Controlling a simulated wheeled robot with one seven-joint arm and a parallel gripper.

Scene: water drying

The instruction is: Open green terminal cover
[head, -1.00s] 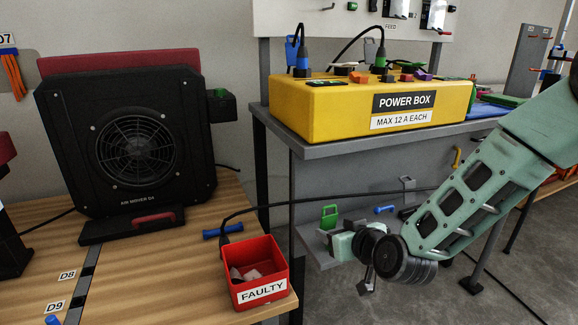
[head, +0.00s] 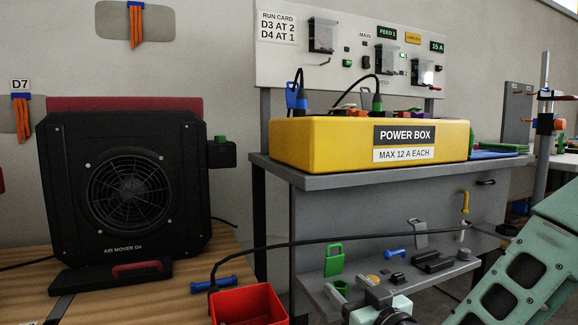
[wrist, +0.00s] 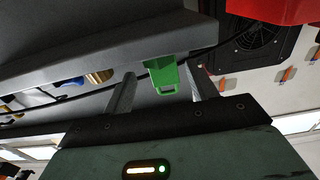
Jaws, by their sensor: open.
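On the yellow power box (head: 372,143) in the head view, a green part (head: 377,102) shows at the base of a plugged cable. Whether it is the terminal cover is unclear. A green piece with a rectangular opening (head: 333,261) stands upright above the low shelf. A smaller green piece (head: 340,287) is below it. In the wrist view, my gripper (wrist: 160,77) is open, and a green piece with a slot (wrist: 163,72) appears between its fingers. Contact cannot be told. In the head view my gripper is low, in front of the shelf and partly cut off.
A black cable (head: 370,243) runs across in front of the shelf. A blue handle (head: 398,255) and black parts (head: 432,262) are on or above the shelf. A red bin (head: 248,303) stands left, before a black air mover (head: 125,200). The grey bench edge (head: 385,178) overhangs the shelf.

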